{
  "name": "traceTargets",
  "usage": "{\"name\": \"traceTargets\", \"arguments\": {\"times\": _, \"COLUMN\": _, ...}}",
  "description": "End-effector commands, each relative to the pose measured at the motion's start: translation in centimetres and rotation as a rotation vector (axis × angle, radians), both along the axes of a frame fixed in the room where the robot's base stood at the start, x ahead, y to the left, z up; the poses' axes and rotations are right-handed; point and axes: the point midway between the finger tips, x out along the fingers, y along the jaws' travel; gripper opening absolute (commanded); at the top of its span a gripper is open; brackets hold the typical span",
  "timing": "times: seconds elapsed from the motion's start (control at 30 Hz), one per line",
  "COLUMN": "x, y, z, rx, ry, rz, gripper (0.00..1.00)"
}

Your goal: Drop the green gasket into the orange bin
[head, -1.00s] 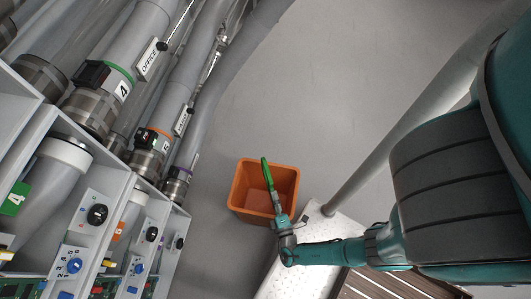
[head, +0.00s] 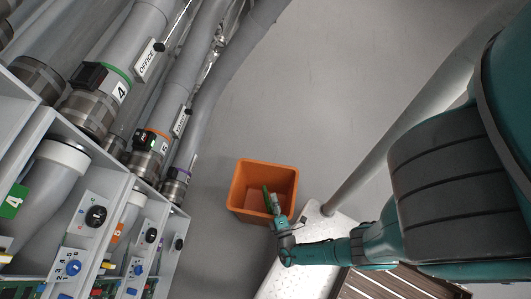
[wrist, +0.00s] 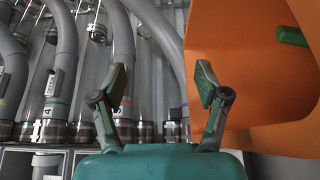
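The orange bin (head: 238,195) stands on the grey floor in the head view. Its orange wall fills the right of the wrist view (wrist: 240,60). My gripper (head: 274,203) is over the bin's right side in the head view. In the wrist view its two fingers (wrist: 161,78) are spread apart with nothing between them. The green gasket (wrist: 291,36) shows in the wrist view against the orange of the bin, apart from the fingers. In the head view a green piece (head: 267,196) shows beside my fingertips, over the bin's inside. I cannot tell whether it rests on the bin's floor.
Grey tubes with metal couplings and a grey cabinet (head: 128,190) with knobs stand on the left. A white perforated base (head: 325,228) with a grey post stands right of the bin. The floor (head: 310,90) behind the bin is clear.

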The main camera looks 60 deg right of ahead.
Motion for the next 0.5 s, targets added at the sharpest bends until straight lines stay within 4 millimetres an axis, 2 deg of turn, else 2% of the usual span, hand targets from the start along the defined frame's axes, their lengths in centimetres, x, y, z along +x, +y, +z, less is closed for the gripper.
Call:
{"name": "traceTargets", "arguments": {"times": 0.27, "x": -0.1, "y": 0.0, "z": 0.3, "rx": 0.001, "ry": -0.001, "rz": 0.0, "gripper": 0.74}}
{"name": "traceTargets", "arguments": {"times": 0.5, "x": -0.1, "y": -0.1, "z": 2.3, "rx": 0.001, "ry": -0.001, "rz": -0.001, "gripper": 0.74}}
